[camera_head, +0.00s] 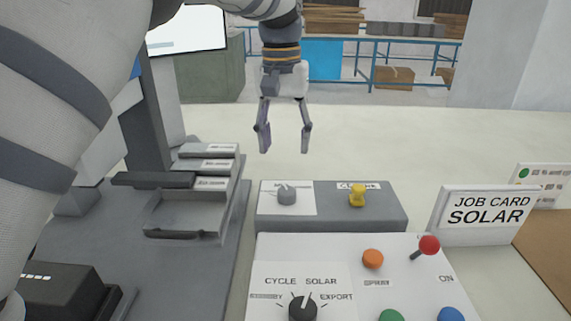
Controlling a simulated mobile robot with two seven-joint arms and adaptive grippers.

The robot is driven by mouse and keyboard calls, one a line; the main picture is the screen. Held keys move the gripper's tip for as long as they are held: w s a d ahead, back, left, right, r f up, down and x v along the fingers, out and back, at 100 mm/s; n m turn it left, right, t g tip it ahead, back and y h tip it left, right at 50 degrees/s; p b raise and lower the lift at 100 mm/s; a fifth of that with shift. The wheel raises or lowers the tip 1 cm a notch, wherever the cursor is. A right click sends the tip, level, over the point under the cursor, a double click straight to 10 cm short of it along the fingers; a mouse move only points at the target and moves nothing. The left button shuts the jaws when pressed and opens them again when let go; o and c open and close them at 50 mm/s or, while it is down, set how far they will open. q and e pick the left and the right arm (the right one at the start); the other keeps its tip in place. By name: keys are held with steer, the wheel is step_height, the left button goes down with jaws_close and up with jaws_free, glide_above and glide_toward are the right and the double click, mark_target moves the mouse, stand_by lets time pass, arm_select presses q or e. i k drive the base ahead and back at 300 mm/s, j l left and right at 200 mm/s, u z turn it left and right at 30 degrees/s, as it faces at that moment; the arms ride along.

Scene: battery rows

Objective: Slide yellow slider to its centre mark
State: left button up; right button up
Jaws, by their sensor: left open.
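A small yellow knob-like piece (357,197) stands on top of a grey box (385,207), towards its right side. It is the only yellow control in view. A white label behind it is partly hidden by it and cannot be fully read. I cannot make out a slot or a centre mark near it. My left gripper (284,143) points down with its two fingers apart and nothing between them. In the picture it is above and to the left of the yellow piece, clear of it. My right gripper is not in view.
A grey knob (287,194) sits on the box's left half. In front is a white panel (340,246) with a black dial (302,307), an orange button (373,258) and a red-tipped lever (428,245). A job card (487,216) reading SOLAR stands at right. Trays (190,212) lie left.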

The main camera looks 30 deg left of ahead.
mark_target(356, 199)
steer(key=k+l, duration=0.5)
steer(key=k, duration=0.2)
steer(key=k+l, duration=0.5)
steer(key=k, duration=0.15)
